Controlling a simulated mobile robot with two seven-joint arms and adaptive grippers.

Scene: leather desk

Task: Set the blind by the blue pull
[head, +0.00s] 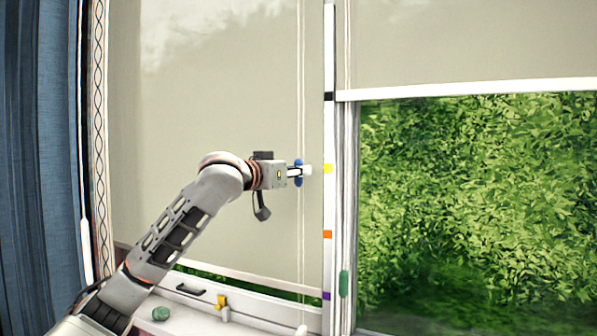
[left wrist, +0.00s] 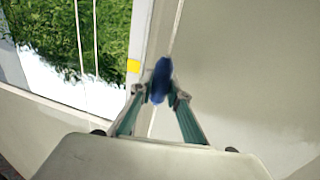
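The blue pull (head: 298,183) hangs on a thin cord in front of the left blind (head: 210,120), level with the yellow mark (head: 327,169) on the upright strip. My left gripper (head: 300,171) is shut on the pull, whose ends show above and below the fingers. In the left wrist view the pull (left wrist: 161,78) stands upright between the fingertips (left wrist: 161,97). The left blind hangs low, its pale bottom bar (head: 240,276) near the sill, with a narrow strip of green under it. My right gripper is not in view.
The strip also has black (head: 329,97), orange (head: 327,234) and purple (head: 326,296) marks. A green pull (head: 343,284) hangs right of it. The right blind (head: 450,40) is high. A green lump (head: 160,314) and a yellow item (head: 221,302) are on the sill. A blue curtain (head: 40,130) hangs left.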

